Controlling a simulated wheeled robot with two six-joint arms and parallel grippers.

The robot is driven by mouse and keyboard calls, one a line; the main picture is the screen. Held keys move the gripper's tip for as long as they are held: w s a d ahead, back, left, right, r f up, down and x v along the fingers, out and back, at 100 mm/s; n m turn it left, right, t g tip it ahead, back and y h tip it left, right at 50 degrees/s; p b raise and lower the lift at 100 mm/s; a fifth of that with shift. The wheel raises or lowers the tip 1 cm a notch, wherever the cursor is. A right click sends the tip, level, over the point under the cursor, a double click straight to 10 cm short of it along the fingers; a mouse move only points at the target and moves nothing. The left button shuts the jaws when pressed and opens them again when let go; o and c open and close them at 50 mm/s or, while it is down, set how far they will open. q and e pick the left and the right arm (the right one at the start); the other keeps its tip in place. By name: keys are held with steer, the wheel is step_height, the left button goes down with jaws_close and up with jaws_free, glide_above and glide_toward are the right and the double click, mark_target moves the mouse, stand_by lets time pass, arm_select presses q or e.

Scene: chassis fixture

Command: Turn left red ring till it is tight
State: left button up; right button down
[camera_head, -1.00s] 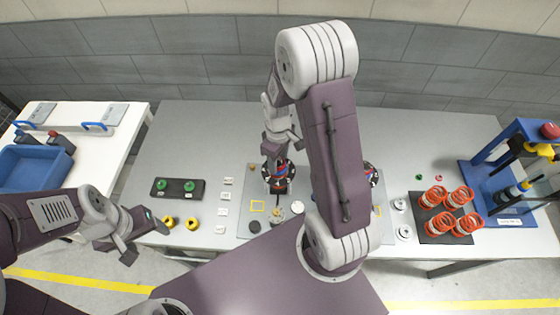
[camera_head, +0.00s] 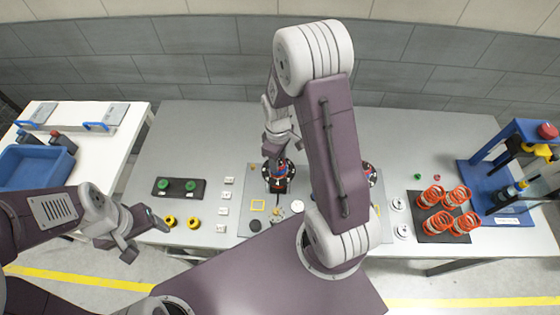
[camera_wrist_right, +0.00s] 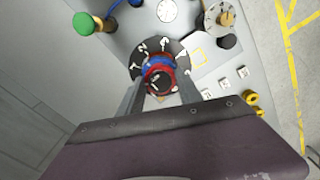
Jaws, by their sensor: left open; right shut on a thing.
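The left red ring (camera_wrist_right: 158,78) sits on a blue collar (camera_wrist_right: 157,62) above a dark round flange with white marks (camera_wrist_right: 139,60), on the left station of the fixture. In the head view this left flange (camera_head: 290,175) is partly covered by my right arm. My right gripper (camera_wrist_right: 159,88) reaches down from above, its two fingers on either side of the red ring and shut on it. How far the ring is turned cannot be told. My left gripper (camera_head: 150,224) is open and empty at the table's front left edge.
A second flange with red (camera_head: 370,172) stands right of my right arm. Red springs (camera_head: 459,196) and a blue press (camera_head: 478,172) stand right.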

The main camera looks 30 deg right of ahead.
steer(key=m, duration=0.7)
steer(key=shift+p, duration=0.4)
steer(key=m, duration=0.6)
steer(key=shift+p, duration=0.3)
steer(key=c, duration=1.1)
jaws_free()
steer(key=shift+r, duration=0.1)
step_height(320, 180, up, 7)
steer(key=p, duration=0.6)
steer(key=shift+r+p, duration=0.1)
steer(key=shift+p, duration=0.25)
steer(key=shift+f, duration=0.2)
